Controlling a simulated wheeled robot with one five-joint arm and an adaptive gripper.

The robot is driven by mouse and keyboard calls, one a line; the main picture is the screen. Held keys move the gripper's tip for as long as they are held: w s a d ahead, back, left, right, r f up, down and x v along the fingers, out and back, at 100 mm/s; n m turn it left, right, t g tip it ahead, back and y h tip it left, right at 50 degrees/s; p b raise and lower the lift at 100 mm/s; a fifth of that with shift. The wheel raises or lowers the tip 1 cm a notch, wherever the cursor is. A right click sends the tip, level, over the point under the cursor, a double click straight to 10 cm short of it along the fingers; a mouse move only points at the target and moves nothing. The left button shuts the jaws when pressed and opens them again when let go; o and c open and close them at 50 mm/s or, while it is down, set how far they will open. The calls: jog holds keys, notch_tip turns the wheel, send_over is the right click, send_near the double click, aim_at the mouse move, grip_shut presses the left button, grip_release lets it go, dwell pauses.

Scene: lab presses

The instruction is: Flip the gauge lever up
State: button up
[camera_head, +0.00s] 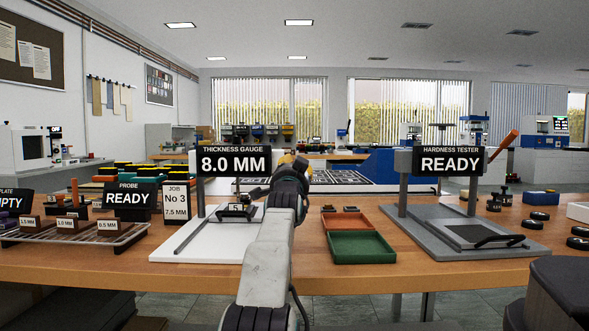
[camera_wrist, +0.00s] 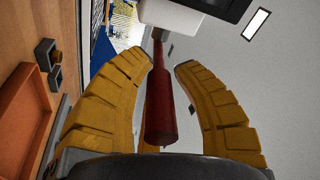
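The thickness gauge (camera_head: 234,161) stands left of centre on the bench, with a display reading 8.0 MM and a white base plate (camera_head: 187,243). A small dark block marked 5 sits on this base. In the wrist view a dark red lever (camera_wrist: 160,110) runs from the gauge's pale housing (camera_wrist: 170,14) toward the camera. My gripper's yellow fingers (camera_wrist: 160,66) are open on both sides of the lever, with visible gaps. In the head view my gripper (camera_head: 291,160) is at the gauge's right side, and my arm hides the lever there.
A hardness tester (camera_head: 440,161) reading READY stands at the right, with its orange lever (camera_head: 503,145) tilted up. Green and red trays (camera_head: 361,247) lie between the machines. A rack of labelled blocks (camera_head: 75,232) and a job card (camera_head: 176,201) reading No 3, 7.5 MM are left.

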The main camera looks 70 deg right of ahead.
grip_shut()
jog(key=shift+r+p, duration=0.25)
jog(key=shift+p, duration=0.15)
